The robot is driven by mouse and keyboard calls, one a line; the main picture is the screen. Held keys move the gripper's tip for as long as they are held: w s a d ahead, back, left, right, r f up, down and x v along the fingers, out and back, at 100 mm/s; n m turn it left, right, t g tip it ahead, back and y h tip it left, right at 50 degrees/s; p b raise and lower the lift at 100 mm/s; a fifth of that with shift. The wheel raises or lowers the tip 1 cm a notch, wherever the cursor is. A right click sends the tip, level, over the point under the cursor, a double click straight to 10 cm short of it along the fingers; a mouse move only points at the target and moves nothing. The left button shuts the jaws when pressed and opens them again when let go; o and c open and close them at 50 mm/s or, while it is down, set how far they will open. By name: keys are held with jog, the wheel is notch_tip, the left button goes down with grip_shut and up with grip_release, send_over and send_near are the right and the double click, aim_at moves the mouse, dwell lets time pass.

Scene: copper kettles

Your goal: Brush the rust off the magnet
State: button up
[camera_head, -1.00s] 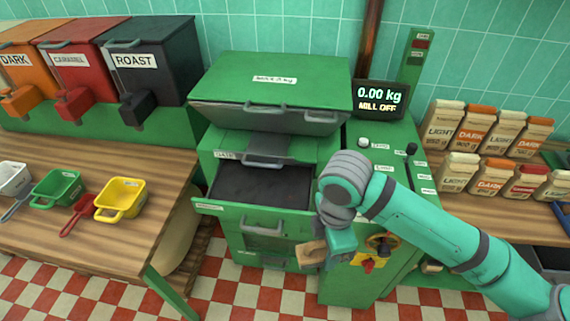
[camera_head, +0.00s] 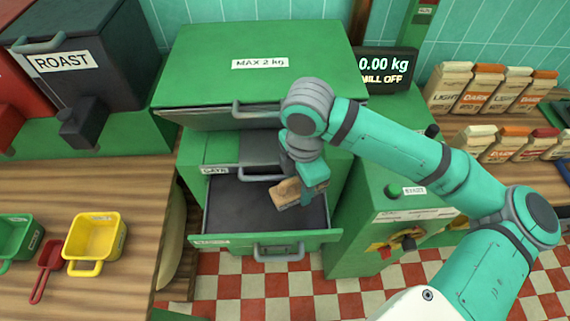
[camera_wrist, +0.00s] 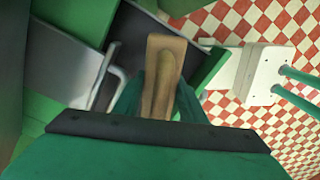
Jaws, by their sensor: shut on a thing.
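My gripper (camera_head: 308,180) is shut on a wooden brush (camera_head: 286,193); in the wrist view the brush's tan wooden body (camera_wrist: 162,72) sticks out ahead between the fingers. The bristles are not clear to see. The brush is over the right part of an open green drawer (camera_head: 264,238) at the front of the machine. A dark grey, flat surface (camera_head: 245,205) fills the drawer; it may be the magnet, but the label on the drawer front is too small to read. I cannot make out rust or tell whether the brush touches the surface.
A display (camera_head: 385,70) reads 0.00 kg, MILL OFF. A wooden table (camera_head: 125,225) with a yellow scoop (camera_head: 95,238) stands left. Coffee bags (camera_head: 480,88) stand right.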

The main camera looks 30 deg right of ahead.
jog(key=shift+w+f, duration=0.25)
jog(key=shift+w, duration=0.2)
send_over(298, 206)
jog(key=shift+w+f, duration=0.1)
jog(key=shift+f, duration=2.05)
jog(key=shift+a+f, duration=0.1)
jog(key=shift+f, duration=0.5)
jog(key=shift+f, duration=1.05)
jog(key=shift+s+d, duration=0.3)
jog(key=shift+d, duration=0.3)
jog(key=shift+s+d+r, duration=0.1)
jog(key=shift+s+d, duration=0.3)
jog(key=shift+d, duration=0.25)
jog(key=shift+s+d+r, duration=0.1)
jog(key=shift+s+d, duration=0.3)
jog(key=shift+d, duration=0.25)
jog(key=c, duration=0.5)
jog(key=shift+o, duration=0.2)
jog(key=shift+w+a, duration=0.6)
jog(key=shift+a, duration=0.35)
jog(key=shift+w+a, duration=0.55)
jog(key=shift+a, duration=0.4)
